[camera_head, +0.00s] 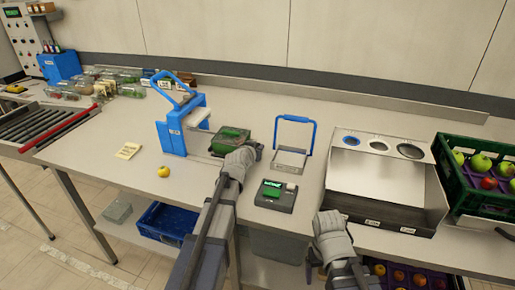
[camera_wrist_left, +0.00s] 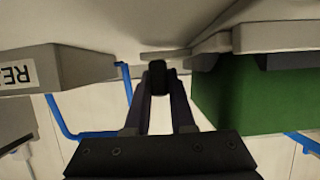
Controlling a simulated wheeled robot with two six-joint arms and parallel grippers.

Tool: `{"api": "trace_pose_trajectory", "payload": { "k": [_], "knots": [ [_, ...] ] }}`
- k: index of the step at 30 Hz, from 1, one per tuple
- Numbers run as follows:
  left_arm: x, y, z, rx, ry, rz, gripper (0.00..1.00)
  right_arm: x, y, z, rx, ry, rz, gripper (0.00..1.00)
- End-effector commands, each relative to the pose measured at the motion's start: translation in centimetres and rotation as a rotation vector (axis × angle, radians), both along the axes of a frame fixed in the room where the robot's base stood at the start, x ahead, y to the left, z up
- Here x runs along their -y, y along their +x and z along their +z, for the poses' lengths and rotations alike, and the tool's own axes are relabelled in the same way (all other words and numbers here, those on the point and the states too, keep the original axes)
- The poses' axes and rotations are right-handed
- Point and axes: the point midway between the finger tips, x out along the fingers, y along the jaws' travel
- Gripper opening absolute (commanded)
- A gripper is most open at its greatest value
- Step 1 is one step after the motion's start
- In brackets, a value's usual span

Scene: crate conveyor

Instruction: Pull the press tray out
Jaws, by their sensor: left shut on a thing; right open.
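The blue press (camera_head: 173,137) stands on the bench left of centre, with its blue lever raised at the back. A dark tray with a green thing in it (camera_head: 230,134) is to the right of the press. My left gripper (camera_head: 252,150) is at this tray's front right corner. In the left wrist view a large green block (camera_wrist_left: 240,105) is to the right of the fingers. The left gripper (camera_wrist_left: 157,75) is shut on a small dark piece, seemingly the tray's handle; the fingers hide most of it. My right gripper (camera_head: 313,268) is open and empty by the bench's front edge.
A blue-handled frame with a grey plate (camera_head: 290,159) stands just right of my left gripper. A scale with a green display (camera_head: 276,195) is in front of it. A metal bin unit (camera_head: 385,183) and a green crate (camera_head: 453,189) fill the right side. A yellow fruit (camera_head: 163,171) lies left.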

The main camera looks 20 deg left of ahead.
Motion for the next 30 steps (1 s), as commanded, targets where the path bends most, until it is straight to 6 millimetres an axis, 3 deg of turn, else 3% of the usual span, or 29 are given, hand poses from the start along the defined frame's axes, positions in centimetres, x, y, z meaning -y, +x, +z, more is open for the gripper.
{"api": "trace_pose_trajectory", "payload": {
  "k": [2, 3, 6, 20, 30],
  "knots": [
    [0.4, -0.1, -0.1, -0.003, -0.004, -0.006, 0.0, 0.0, 0.0, 0.0, 0.0, 0.0, 0.0, 0.85],
    [0.5, -0.1, -0.1, -0.004, -0.004, -0.007, 0.27, 0.0, 0.0, 0.0, 0.0, 0.0, 0.0, 0.85],
    [0.4, -0.1, -0.1, -0.003, -0.004, -0.006, 0.35, 0.0, 0.0, 0.0, 0.0, 0.0, 0.0, 0.85],
    [0.3, -0.3, 0.1, -0.002, -0.002, -0.003, 0.35, 0.0, 0.0, 0.1, 0.0, 0.0, 0.0, 0.85],
    [0.2, -4.0, 1.8, -0.002, -0.003, -0.003, 0.35, 0.0, 0.0, 1.8, 0.0, 0.0, 0.0, 0.85]
  ]
}}
